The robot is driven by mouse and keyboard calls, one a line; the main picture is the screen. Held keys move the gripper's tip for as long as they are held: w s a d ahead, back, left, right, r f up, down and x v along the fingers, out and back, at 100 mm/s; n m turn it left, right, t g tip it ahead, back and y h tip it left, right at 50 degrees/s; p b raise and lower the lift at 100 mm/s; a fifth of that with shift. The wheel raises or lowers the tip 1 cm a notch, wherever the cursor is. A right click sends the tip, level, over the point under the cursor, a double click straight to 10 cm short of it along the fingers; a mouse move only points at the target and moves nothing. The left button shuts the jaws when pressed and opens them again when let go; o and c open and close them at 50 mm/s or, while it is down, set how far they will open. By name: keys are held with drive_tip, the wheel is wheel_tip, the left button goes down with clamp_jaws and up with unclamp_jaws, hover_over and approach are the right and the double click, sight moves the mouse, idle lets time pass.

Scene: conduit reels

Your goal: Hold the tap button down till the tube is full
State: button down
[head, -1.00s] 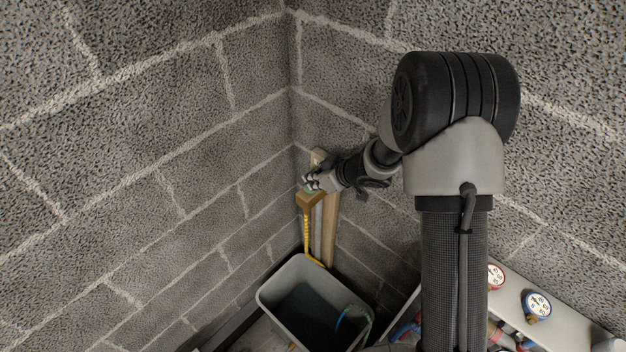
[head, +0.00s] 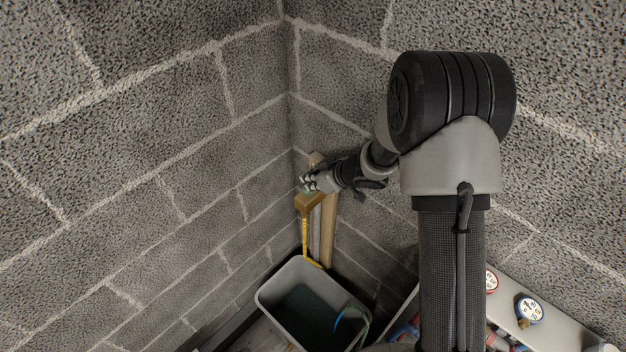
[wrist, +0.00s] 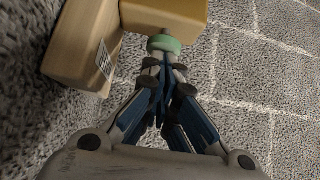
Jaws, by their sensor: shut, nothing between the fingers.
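The tap (head: 309,202) is a brass-coloured block by the corner post, with a pale green round button on its top. In the wrist view the green button (wrist: 165,44) sits at the edge of the yellow-brown tap body (wrist: 168,16). My gripper (head: 308,184) is shut and empty, with its fingertips (wrist: 165,62) at the button. They look to be touching it, but I cannot tell whether it is pressed down. A yellow upright tube (head: 305,238) with dark marks hangs below the tap. I cannot make out its fill level.
A wooden post (head: 329,230) stands behind the tap, close to the block walls. A grey tub (head: 267,300) with dark water and a coloured hose stands below. A pale shelf (head: 560,328) with gauges is at the lower right.

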drive_tip(key=r, duration=0.1)
drive_tip(key=r+p, duration=0.2)
drive_tip(key=shift+s+d+r, duration=0.1)
drive_tip(key=shift+d+r, duration=0.15)
drive_tip(key=p+v, duration=0.2)
drive_tip(key=v, duration=0.6)
drive_tip(key=shift+s+d, duration=0.25)
drive_tip(key=shift+s, duration=0.15)
drive_tip(key=shift+r, duration=0.15)
